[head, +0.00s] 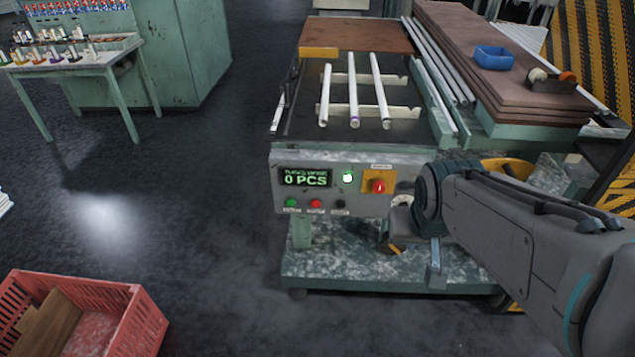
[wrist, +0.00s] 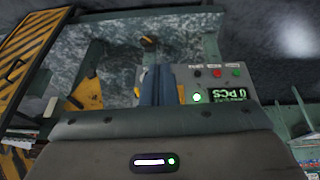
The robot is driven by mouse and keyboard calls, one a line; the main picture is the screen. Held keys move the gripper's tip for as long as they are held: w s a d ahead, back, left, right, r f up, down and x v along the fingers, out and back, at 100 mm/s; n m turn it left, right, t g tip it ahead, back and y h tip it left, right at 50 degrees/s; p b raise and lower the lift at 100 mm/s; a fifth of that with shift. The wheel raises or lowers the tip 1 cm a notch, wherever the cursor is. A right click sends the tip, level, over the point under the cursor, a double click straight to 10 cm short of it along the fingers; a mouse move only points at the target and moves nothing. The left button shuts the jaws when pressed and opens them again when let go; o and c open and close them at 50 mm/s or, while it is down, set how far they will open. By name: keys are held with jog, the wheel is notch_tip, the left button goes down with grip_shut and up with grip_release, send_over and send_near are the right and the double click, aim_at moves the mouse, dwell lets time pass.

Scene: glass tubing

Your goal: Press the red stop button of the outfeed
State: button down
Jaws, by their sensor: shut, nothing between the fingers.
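The outfeed's control panel (head: 277,190) is on the front of the machine. A small red button (head: 315,203) sits in its lower row between a green button (head: 291,203) and a black one (head: 340,204). A larger red knob (head: 379,187) sits on a yellow plate to the right. The wrist view shows the panel upside down, with the small red button (wrist: 216,73) clear and the yellow plate mostly hidden behind my fingers. My gripper (head: 436,268) is shut and empty, pointing down, right of and lower than the panel. Its fingers (wrist: 158,72) touch no button that I can see.
A display (head: 306,178) reads 0 PCS beside a lit white-green lamp (head: 347,178). Glass tubes (head: 353,95) lie on the rack above. A mottled lower shelf (head: 340,270) juts out below the panel. A red crate (head: 130,320) stands at lower left.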

aim_at(316, 203)
jog(key=w+a+f+t+b, duration=0.25)
jog(key=w+f+b, duration=0.45)
jog(key=w+f, duration=0.45)
jog(key=w+a+f+t+y+b, duration=0.2)
jog(key=w+a+f+y+b, duration=0.4)
jog(key=a+f, duration=0.1)
jog(key=w+a+f+n+t+y+b, duration=0.1)
jog(key=w+a+f+t+y+b, duration=0.2)
jog(key=f, duration=0.7)
jog(key=w+a+y+b, duration=0.2)
jog(key=a+b, duration=0.2)
jog(key=a, duration=0.1)
jog(key=shift+w+a+n+y+b, duration=0.2)
jog(key=shift+w+n+y+b, duration=0.1)
jog(key=shift+w+y, duration=0.1)
jog(key=shift+r, duration=0.1)
jog(key=w+p, duration=0.1)
jog(key=w, duration=0.7)
jog(key=shift+w+d, duration=0.15)
jog(key=shift+w, duration=0.2)
jog(key=shift+w, duration=0.1)
jog(key=shift+w+p, duration=0.3)
